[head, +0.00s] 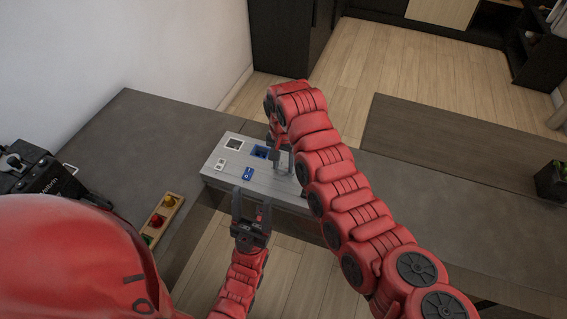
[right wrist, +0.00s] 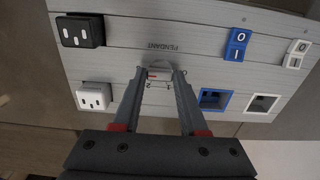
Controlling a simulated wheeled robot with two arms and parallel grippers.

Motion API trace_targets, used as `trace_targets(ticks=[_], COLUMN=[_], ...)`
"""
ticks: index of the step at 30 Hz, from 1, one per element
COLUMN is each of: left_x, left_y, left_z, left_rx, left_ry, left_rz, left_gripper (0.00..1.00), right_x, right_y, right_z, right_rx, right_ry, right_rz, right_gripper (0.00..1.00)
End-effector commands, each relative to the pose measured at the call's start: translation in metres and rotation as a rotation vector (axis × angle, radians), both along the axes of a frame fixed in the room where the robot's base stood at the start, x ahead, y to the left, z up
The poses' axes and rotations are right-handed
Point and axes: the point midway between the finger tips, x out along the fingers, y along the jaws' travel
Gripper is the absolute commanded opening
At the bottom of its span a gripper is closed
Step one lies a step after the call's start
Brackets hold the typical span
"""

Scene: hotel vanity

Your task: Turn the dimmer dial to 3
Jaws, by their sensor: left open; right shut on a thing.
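The dimmer dial (right wrist: 160,70) is a small light-coloured piece with a red mark, beside upside-down "PENDANT" lettering in the right wrist view. My left gripper (head: 252,200) is open and empty at the panel's near edge.
The panel also carries a blue rocker switch (right wrist: 237,45), a white rocker switch (right wrist: 296,52), a blue-framed opening (right wrist: 215,98), a white-framed opening (right wrist: 262,103), a black socket (right wrist: 80,31) and a white socket (right wrist: 94,95). A wooden tray (head: 167,213) lies left on the dark counter (head: 140,140).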

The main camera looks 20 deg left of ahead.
Motion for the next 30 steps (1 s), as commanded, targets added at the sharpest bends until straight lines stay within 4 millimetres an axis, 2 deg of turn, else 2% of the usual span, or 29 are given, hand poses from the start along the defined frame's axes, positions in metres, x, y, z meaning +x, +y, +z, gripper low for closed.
trace_targets(ticks=[15, 16, 20, 21, 30], left_x=[0.0000, 0.0000, 0.0000, -0.0001, -0.0001], left_y=[0.0000, -0.0001, 0.0000, 0.0000, -0.0001], left_z=[-0.0005, -0.0005, -0.0005, -0.0005, -0.0009], left_rx=[0.000, 0.000, 0.000, 0.000, 0.000], left_ry=[0.000, 0.000, 0.000, 0.000, 0.000], left_rz=[0.000, 0.000, 0.000, 0.000, 0.000], left_gripper=[0.60, 0.60, 0.60, 0.60, 0.60], right_x=[0.0009, 0.0009, 0.0006, 0.0006, 0.0006], right_y=[-0.0002, -0.0002, -0.0002, -0.0002, 0.0000], right_z=[0.0006, 0.0006, 0.0005, 0.0005, 0.0020], right_rx=[0.001, 0.001, 0.000, 0.000, 0.001], right_ry=[-0.002, -0.002, -0.002, -0.001, -0.001], right_rz=[-0.021, -0.021, -0.020, -0.020, -0.019], right_gripper=[0.00, 0.46, 0.69, 0.72, 0.72])
